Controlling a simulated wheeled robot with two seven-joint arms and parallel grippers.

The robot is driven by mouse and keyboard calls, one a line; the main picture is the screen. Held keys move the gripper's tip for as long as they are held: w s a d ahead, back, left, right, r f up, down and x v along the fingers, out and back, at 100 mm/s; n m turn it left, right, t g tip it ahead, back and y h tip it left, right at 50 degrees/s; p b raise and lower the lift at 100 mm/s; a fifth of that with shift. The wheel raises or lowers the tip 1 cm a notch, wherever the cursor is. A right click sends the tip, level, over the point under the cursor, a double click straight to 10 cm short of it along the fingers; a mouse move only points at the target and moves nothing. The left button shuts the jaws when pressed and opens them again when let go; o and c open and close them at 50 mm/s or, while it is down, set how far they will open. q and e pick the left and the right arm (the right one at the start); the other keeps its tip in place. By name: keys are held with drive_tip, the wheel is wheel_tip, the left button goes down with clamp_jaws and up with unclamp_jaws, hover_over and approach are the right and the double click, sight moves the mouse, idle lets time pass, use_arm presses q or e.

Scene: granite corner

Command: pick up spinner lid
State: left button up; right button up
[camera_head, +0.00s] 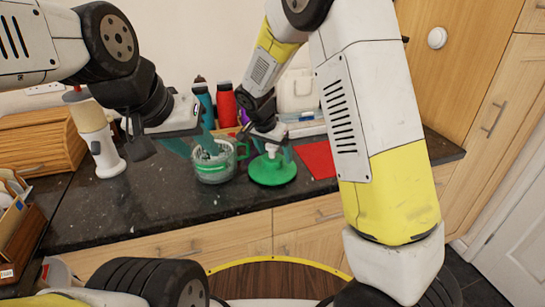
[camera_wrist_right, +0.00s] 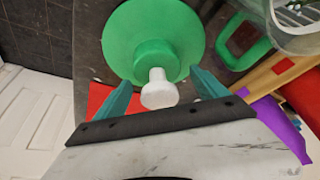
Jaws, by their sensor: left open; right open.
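The spinner lid (camera_head: 272,173) is a green disc with a white knob, lying on the dark counter near its front edge. It also shows in the right wrist view (camera_wrist_right: 152,30), with its white knob (camera_wrist_right: 158,92) pointing toward the gripper. My right gripper (camera_head: 272,152) is open just over the lid, with one teal finger on each side of the knob; I cannot tell whether they touch it. My left gripper (camera_head: 195,146) is open at the clear spinner bowl (camera_head: 214,172) with a green handle, left of the lid. Its fingers partly hide the bowl's rim.
A red mat (camera_head: 318,160) lies right of the lid. Red and teal bottles (camera_head: 226,105) stand behind the bowl. A white and beige cylinder (camera_head: 98,140) and a wooden bread box (camera_head: 38,142) are at the left. The counter front is clear.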

clamp_jaws()
drive_tip(key=shift+r, duration=0.25)
